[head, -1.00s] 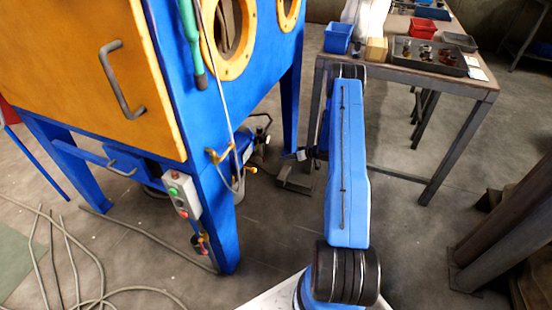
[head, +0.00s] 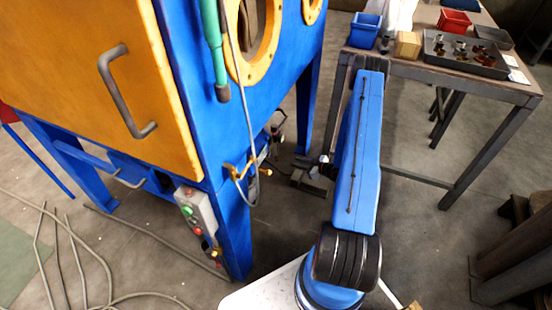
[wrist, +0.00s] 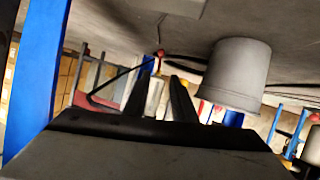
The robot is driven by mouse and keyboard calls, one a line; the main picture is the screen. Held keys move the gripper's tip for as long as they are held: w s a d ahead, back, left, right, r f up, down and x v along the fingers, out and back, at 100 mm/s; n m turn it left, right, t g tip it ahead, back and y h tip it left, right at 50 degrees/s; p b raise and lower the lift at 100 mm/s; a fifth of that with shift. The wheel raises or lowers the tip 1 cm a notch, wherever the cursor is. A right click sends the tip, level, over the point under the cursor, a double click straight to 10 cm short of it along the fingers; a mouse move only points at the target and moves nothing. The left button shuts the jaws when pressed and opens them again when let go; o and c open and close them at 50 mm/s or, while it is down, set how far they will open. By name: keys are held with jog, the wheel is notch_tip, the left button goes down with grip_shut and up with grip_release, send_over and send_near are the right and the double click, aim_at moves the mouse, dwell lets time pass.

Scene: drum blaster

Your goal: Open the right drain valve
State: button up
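The blue and orange blast cabinet (head: 130,85) fills the left of the head view. Yellow fittings (head: 238,172) and a grey hose show beside its near right leg. I cannot tell for sure which fitting is the right drain valve, or whether it is open. In the wrist view my gripper (wrist: 160,93) has two dark fingers apart, with a gap between them and nothing visibly held. A small red knob (wrist: 160,53) shows beyond the fingertips, apart from them.
A grey cylindrical vessel (wrist: 236,75) is right of my fingers in the wrist view, and a blue leg (wrist: 38,80) is left. A workbench (head: 440,70) with bins and a tray stands at right. Hoses (head: 75,255) lie on the floor at left.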

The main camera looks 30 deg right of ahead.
aim_at(277, 159)
jog(key=x, duration=1.5)
jog(key=shift+w+f, duration=0.2)
jog(key=shift+w, duration=0.05)
jog(key=shift+a, duration=0.1)
grip_shut()
